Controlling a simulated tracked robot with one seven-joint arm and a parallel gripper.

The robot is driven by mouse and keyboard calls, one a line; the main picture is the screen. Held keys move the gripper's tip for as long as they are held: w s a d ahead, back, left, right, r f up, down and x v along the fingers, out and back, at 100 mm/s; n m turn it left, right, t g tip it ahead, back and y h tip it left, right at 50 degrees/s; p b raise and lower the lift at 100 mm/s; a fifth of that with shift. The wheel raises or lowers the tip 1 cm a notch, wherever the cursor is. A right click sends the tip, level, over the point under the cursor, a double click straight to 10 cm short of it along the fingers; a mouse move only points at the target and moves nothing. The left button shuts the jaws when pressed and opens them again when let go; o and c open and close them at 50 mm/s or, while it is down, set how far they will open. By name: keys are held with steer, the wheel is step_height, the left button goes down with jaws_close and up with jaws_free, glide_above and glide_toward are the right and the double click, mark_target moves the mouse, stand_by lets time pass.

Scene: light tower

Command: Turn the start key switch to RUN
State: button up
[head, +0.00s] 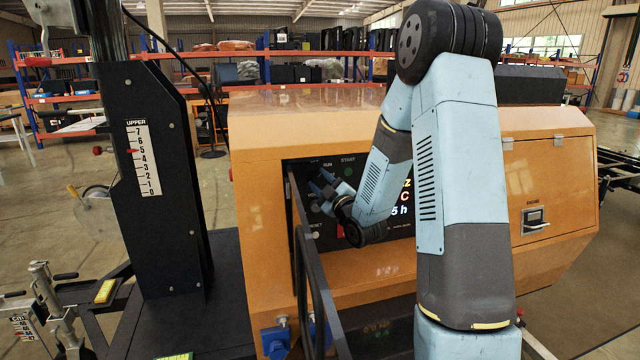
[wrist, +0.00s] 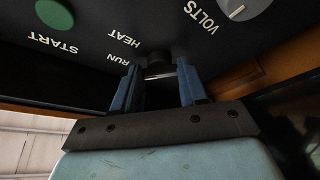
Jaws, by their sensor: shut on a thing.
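The start key switch (wrist: 158,60) is a small dark knob on the black control panel, seen upside down in the wrist view beside the RUN and HEAT labels. My gripper (wrist: 160,78) has its two blue fingers on either side of it, shut on it. The fingers hide part of the switch, and I cannot read its exact position. In the head view my gripper (head: 325,188) reaches in at the panel's upper left, below the RUN label, and covers the switch.
A green START button (wrist: 55,14) and a grey VOLTS knob (wrist: 236,8) are close to the switch. The orange housing (head: 262,180) surrounds the panel. An open dark door frame (head: 312,260) stands at the panel's left. A black mast (head: 155,200) stands farther left.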

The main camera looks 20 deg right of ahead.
steer(key=shift+c, duration=1.3)
steer(key=shift+a+f+m, duration=0.1)
steer(key=shift+m, duration=0.2)
steer(key=o, duration=1.1)
steer(key=shift+c, duration=0.2)
steer(key=shift+s, duration=0.1)
